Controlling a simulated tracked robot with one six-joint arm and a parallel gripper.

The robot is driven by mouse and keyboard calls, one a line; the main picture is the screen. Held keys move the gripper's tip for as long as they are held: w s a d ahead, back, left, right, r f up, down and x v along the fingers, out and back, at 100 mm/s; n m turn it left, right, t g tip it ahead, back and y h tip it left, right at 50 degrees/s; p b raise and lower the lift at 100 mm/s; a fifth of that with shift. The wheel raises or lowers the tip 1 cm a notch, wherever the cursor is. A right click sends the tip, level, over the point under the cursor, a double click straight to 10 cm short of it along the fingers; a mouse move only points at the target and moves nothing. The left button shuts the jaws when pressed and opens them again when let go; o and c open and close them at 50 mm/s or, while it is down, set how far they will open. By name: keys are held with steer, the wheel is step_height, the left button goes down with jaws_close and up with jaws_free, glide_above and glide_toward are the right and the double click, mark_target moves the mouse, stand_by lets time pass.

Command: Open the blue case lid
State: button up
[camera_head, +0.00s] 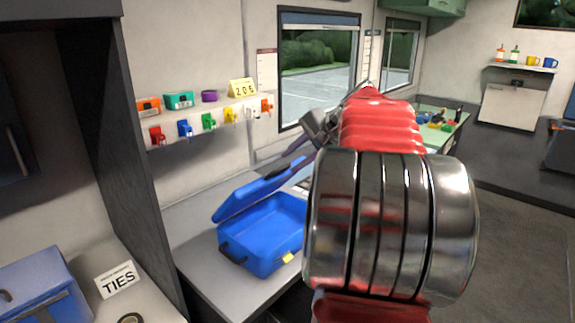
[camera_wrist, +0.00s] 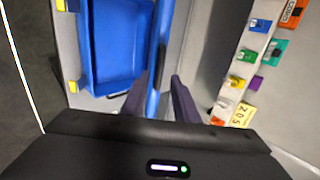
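The blue case (camera_head: 262,238) sits on the light counter with its lid (camera_head: 245,197) raised at a slant above the base. The wrist view shows the base's blue interior (camera_wrist: 115,45) and the lid (camera_wrist: 157,25) nearly edge-on. My gripper (camera_wrist: 159,82) has its two dark fingers apart, one on either side of the lid's edge, with some gap visible. Whether a finger touches the lid cannot be told. In the head view my gripper (camera_head: 301,158) is at the lid's far right end, and my arm hides part of the case's right side.
A wall shelf (camera_head: 215,118) with coloured boxes, hanging tags and a yellow number card (camera_head: 242,87) is behind the case. A dark cabinet panel (camera_head: 125,150) stands at left. A "TIES" card (camera_head: 117,279) and another blue box (camera_head: 42,285) are at lower left.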

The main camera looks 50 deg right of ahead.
steer(key=v, duration=0.9)
steer(key=shift+a, duration=0.1)
steer(key=w+a+f+n+g, duration=0.1)
steer(key=a+f+n, duration=0.3)
steer(key=a, duration=0.8)
steer(key=w+a+f+n+g, duration=0.2)
steer(key=a+f+n, duration=0.1)
steer(key=a, duration=0.9)
steer(key=s+a+f+n, duration=0.5)
steer(key=a+f, duration=0.1)
steer(key=a, duration=0.3)
steer(key=s+a+f+n, duration=0.5)
steer(key=s+a+f, duration=0.1)
steer(key=a, duration=0.3)
steer(key=shift+s+f+n+g, duration=0.2)
steer(key=shift+f+n+g, duration=0.1)
steer(key=shift+f, duration=0.25)
steer(key=shift+a, duration=0.1)
steer(key=shift+c, duration=0.2)
